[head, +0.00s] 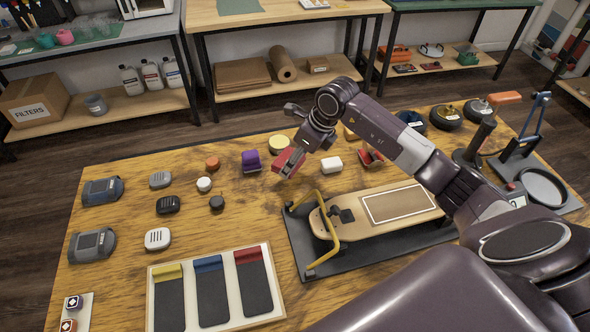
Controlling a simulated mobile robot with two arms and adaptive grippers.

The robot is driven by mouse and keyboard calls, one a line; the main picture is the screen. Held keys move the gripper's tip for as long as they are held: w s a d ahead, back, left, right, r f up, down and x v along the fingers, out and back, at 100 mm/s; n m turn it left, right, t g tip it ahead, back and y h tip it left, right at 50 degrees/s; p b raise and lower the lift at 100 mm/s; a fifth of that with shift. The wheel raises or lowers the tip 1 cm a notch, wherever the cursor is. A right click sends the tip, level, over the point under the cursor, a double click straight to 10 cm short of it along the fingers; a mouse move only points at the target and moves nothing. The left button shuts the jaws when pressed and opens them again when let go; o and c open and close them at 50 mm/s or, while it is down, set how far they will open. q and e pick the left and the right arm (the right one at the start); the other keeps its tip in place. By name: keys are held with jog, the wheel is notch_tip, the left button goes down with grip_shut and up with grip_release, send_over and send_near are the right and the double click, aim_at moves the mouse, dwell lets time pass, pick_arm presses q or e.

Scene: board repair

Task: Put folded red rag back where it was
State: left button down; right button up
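My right gripper (292,160) reaches in from the right over the middle of the table, its fingers pointing down and left. A folded red rag (285,158) shows at its fingertips, and the gripper appears shut on it. The fingers partly hide the rag. It looks held above the wood, between a purple item (251,161) and a white block (331,165). A second red item (371,157) with grey parts lies further right, partly behind my arm. My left gripper is not in view.
A skateboard deck (330,222) sits on a dark mat with a yellow frame (327,250). A tray (152,290) with yellow, blue and red-topped pads is at the front. Several small pucks and grey devices (102,191) stand at left. Bare wood lies between tray and pucks.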

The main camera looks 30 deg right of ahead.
aim_at(298, 169)
notch_tip(298, 169, down, 5)
jog(key=shift+f, duration=0.1)
dwell(0.3)
jog(key=shift+f, duration=0.15)
jog(key=o, duration=1)
jog(key=shift+r, duration=0.2)
